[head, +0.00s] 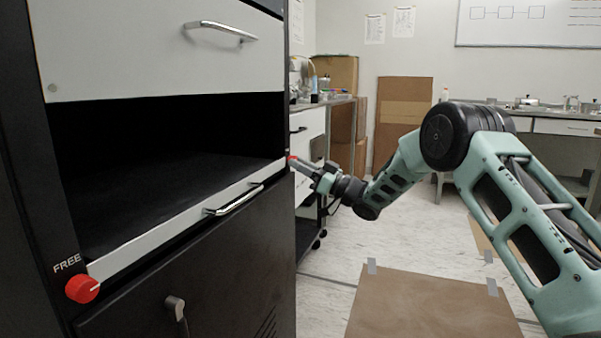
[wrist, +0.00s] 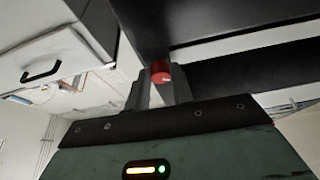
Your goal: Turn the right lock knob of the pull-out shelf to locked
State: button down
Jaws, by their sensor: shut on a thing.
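The pull-out shelf (head: 190,225) is a black opening with a pale front edge and a metal handle (head: 236,202). The left lock knob (head: 82,288) is red, with the word FREE above it. The right lock knob (wrist: 161,72) is red and sits between my gripper's fingers in the wrist view; a little red shows at the shelf's right end in the head view (head: 292,159). My gripper (wrist: 160,88) is shut on this knob, and it also shows in the head view (head: 300,164). The right knob's marking and turn position cannot be read.
A white drawer (head: 160,45) with a handle is above the shelf, and a black door with a latch (head: 176,308) is below. A side bench (head: 312,130) stands behind the cabinet. A brown mat (head: 425,305) lies on the open floor.

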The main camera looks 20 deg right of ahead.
jog(key=shift+w+d+n+g+y+b, duration=0.1)
jog(key=shift+n+g+y+b, duration=0.25)
jog(key=shift+n+g, duration=0.9)
jog(key=shift+w+d+n+g+y+b, duration=0.1)
jog(key=shift+n+g+y+b, duration=0.3)
jog(key=shift+n, duration=1.75)
jog(key=shift+w+n+g+y+b, duration=0.1)
jog(key=shift+n+g+y+b, duration=0.45)
jog(key=shift+n, duration=1.15)
jog(key=shift+g+h, duration=0.3)
jog(key=c, duration=1.5)
grip_release()
jog(key=shift+s+d+p, duration=0.1)
jog(key=shift+p, duration=0.2)
jog(key=p+v, duration=0.3)
jog(key=v, duration=1.4)
jog(key=shift+p, duration=0.4)
jog(key=shift+d+f, duration=0.1)
jog(key=shift+f, duration=0.05)
